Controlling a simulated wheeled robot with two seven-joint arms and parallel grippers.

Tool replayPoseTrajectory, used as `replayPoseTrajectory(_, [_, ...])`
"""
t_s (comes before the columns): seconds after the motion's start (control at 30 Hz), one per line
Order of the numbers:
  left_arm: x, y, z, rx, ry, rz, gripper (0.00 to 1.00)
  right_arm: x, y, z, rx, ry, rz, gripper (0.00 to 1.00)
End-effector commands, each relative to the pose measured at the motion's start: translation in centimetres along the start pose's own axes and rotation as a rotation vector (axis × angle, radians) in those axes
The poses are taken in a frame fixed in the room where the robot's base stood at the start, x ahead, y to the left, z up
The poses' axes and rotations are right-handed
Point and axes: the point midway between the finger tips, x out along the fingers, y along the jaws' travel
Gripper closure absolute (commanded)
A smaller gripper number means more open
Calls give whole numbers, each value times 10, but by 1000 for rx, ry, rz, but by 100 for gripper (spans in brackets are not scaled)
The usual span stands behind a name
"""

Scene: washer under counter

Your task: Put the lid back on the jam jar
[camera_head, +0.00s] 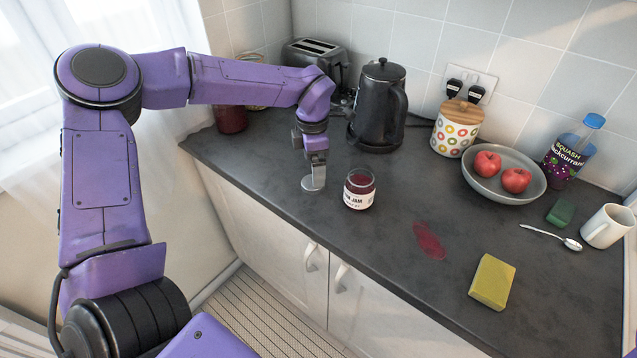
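The jam jar (359,192) stands upright and open on the counter, with dark red jam inside and a white label. A silvery round disc, which looks like the lid (314,185), is just left of the jar near the counter's front edge. My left gripper (314,172) points down with its fingertips at this disc, apart from the jar. The fingers are seen nearly edge-on, so I cannot tell whether they are closed on it or whether it touches the counter. My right gripper is not in view.
A black kettle (378,110) and toaster (318,62) stand behind. Right are a patterned canister (456,130), apple bowl (476,187), squash bottle (571,155), mug (606,226), spoon (553,238), green block (561,212), yellow sponge (492,282) and red spill (428,241).

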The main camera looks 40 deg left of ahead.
Motion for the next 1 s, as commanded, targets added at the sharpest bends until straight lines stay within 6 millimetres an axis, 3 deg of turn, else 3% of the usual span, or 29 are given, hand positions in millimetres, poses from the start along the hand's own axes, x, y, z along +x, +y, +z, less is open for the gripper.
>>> replayPoseTrajectory(0.23, [28,4,2,0,6,-2,7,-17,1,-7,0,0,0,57])
replayPoseTrajectory(0.4, [50,4,3,-1,2,-1,7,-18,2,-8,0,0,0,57])
replayPoseTrajectory(0.73, [52,5,3,-1,0,0,7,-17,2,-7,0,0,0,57])
replayPoseTrajectory(0.77, [52,5,3,-1,0,0,10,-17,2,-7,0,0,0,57])
replayPoseTrajectory(0.93, [52,4,3,-1,0,0,65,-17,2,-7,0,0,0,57])
replayPoseTrajectory(1.0, [52,4,3,-1,0,0,65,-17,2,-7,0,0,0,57])
